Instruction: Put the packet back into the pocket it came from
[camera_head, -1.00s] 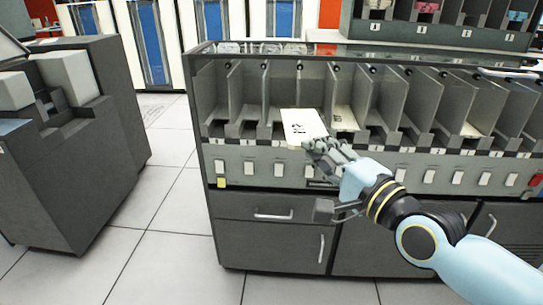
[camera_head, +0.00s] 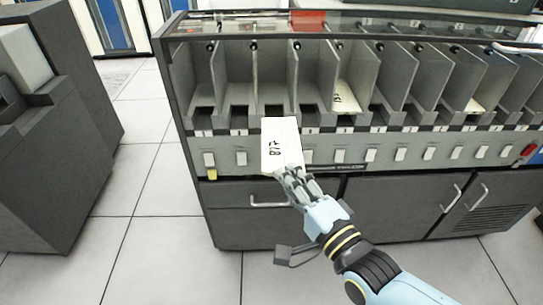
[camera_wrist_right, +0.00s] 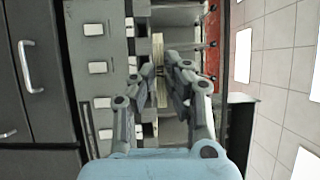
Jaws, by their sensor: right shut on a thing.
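My right gripper (camera_head: 292,178) is shut on the packet (camera_head: 281,140), a cream stack of cards with dark handwriting on its face. In the head view the packet stands nearly upright, its top edge overlapping the mouth of the third pocket from the left (camera_head: 272,108) and its lower part in front of the button panel. The right wrist view shows the packet (camera_wrist_right: 159,68) edge-on between the fingers. I cannot tell how far it is from the machine. Another cream packet (camera_head: 346,97) lies in a pocket further right. My left gripper is not in view.
The grey card machine (camera_head: 240,205) has a row of pockets split by upright dividers (camera_head: 295,72), with white buttons below. A pale card (camera_head: 475,106) lies in a pocket at right. A dark cabinet (camera_head: 60,150) stands at left. Tiled floor lies open between.

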